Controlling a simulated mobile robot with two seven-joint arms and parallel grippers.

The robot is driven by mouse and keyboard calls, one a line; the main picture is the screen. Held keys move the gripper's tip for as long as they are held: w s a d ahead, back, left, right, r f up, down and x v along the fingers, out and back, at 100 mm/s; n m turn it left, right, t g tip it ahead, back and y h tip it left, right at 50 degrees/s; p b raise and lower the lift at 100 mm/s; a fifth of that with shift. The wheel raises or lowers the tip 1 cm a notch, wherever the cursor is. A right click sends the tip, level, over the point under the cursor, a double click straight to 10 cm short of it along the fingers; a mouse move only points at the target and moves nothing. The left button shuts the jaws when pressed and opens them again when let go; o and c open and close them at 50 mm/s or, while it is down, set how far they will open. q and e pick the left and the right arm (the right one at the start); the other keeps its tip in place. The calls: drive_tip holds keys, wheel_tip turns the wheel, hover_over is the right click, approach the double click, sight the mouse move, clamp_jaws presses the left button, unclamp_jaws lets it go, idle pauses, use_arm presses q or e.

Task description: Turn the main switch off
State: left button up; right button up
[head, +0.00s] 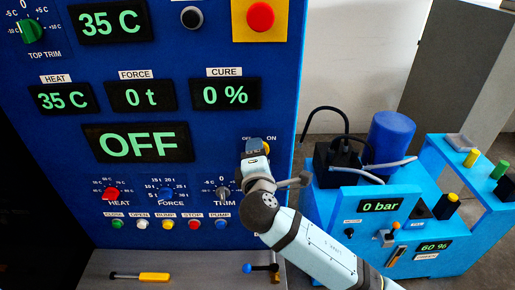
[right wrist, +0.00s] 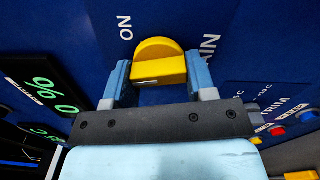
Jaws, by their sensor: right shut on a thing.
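The main switch has a yellow handle (right wrist: 158,60) on the blue panel, seen in the right wrist view between the word ON and a partly hidden label ending in AIN. My right gripper (right wrist: 158,82) is shut on this handle, one finger on each side. In the head view my right gripper (head: 256,152) covers most of the switch, with OFF and ON labels just above it. The large display (head: 137,143) on the panel reads OFF. My left gripper is not in view.
Left of my arm are the heat, force and trim knobs and a row of coloured buttons (head: 168,224). A blue pump unit (head: 415,225) stands close to my arm's right.

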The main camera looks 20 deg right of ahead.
drive_tip(key=shift+n, duration=0.9)
drive_tip(key=shift+f+n, duration=0.1)
drive_tip(key=shift+n, duration=1.9)
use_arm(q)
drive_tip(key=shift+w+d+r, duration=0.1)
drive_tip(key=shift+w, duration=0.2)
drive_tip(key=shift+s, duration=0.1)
use_arm(e)
drive_tip(key=shift+n, duration=0.4)
drive_tip(key=shift+f, duration=0.1)
drive_tip(key=o, duration=0.9)
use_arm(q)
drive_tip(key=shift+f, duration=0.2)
use_arm(e)
drive_tip(key=shift+o, duration=0.2)
